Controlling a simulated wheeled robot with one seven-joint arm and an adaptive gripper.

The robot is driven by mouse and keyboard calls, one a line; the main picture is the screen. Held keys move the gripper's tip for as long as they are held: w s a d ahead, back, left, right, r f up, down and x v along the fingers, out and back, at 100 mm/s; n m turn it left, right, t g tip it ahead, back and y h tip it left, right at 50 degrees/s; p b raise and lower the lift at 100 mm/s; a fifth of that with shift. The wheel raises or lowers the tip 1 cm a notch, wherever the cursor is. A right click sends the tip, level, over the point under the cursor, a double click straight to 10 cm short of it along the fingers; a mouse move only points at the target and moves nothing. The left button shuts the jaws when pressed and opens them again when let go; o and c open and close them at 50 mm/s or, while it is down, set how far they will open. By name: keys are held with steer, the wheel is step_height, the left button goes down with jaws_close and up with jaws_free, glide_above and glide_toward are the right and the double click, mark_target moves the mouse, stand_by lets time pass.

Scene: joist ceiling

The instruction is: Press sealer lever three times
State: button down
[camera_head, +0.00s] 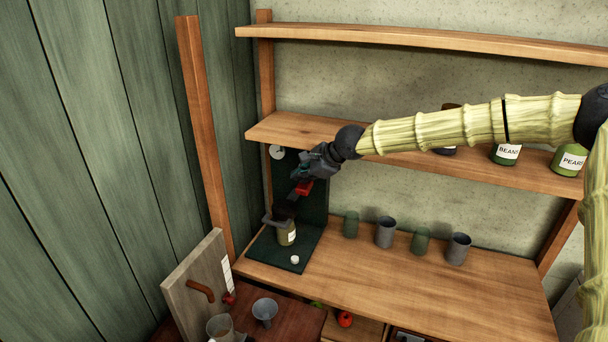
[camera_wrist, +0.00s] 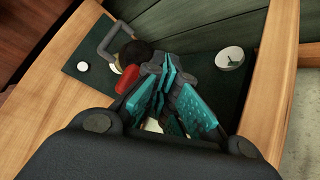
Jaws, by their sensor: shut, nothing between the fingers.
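The sealer has a dark green base and back plate (camera_head: 316,205), standing at the left end of the wooden counter. Its red lever handle (camera_head: 304,187) is just below my gripper (camera_head: 303,176); the handle also shows in the wrist view (camera_wrist: 127,79). A labelled jar (camera_head: 287,234) stands under the dark sealer head, with a grey bracket beside it. In the wrist view my gripper (camera_wrist: 168,72) has teal-padded fingers, shut and empty, just right of the red handle. I cannot tell whether the fingers touch it.
A round white dial (camera_head: 277,152) is on the back plate and a white knob (camera_head: 294,259) on the base. Several cups (camera_head: 385,232) stand to the right. A shelf (camera_head: 290,128) with jars is above; a wooden post (camera_head: 205,140) stands left. The counter's front (camera_head: 400,285) is clear.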

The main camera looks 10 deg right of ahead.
steer(key=shift+r+p, duration=1.7)
steer(key=shift+p, duration=0.15)
step_height(320, 180, up, 3)
steer(key=p, duration=0.3)
steer(key=shift+f, duration=0.1)
step_height(320, 180, up, 2)
steer(key=shift+r, duration=0.1)
